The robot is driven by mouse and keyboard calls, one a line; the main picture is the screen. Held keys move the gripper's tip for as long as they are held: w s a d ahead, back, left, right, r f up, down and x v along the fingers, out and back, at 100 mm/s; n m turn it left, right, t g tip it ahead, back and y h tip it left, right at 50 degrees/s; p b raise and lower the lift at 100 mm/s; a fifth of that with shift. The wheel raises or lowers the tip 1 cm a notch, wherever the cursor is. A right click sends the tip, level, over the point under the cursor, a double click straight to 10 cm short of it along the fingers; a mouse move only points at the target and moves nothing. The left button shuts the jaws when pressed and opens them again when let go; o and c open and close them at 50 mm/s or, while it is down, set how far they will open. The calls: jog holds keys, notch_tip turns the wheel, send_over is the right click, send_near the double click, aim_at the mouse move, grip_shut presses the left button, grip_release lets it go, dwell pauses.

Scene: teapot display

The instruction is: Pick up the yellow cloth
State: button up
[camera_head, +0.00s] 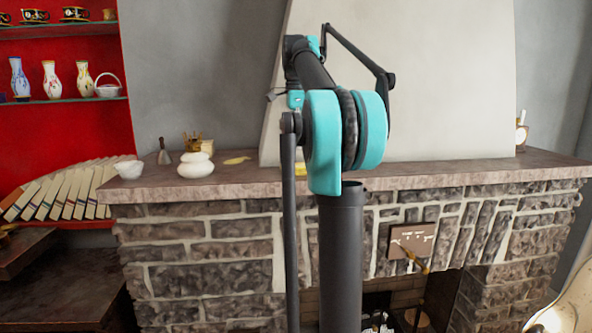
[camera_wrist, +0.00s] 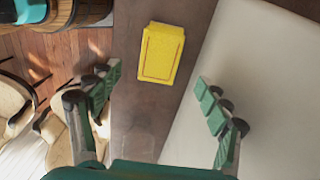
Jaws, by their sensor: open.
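The yellow cloth (camera_wrist: 162,53) is a flat yellow rectangle with a thin red border line. It lies on the brown mantel shelf, in the upper middle of the wrist view. In the head view a small yellow patch (camera_head: 300,168), probably the same cloth, shows on the mantel, mostly hidden by my arm. My gripper (camera_wrist: 158,97) is open and empty, its two green-padded fingers spread wide on either side of the shelf. The cloth is ahead of the fingertips, roughly between their lines, and not touched. My arm hides the gripper in the head view.
The pale chimney wall (camera_wrist: 270,80) rises along one side. Chairs (camera_wrist: 15,105) stand below the other side.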

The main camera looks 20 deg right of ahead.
aim_at(296, 165)
jog(key=shift+f, duration=3.6)
jog(key=c, duration=1.2)
jog(key=shift+c, duration=0.2)
jog(key=shift+r, duration=0.2)
notch_tip(296, 165, up, 20)
jog(key=shift+f, duration=0.25)
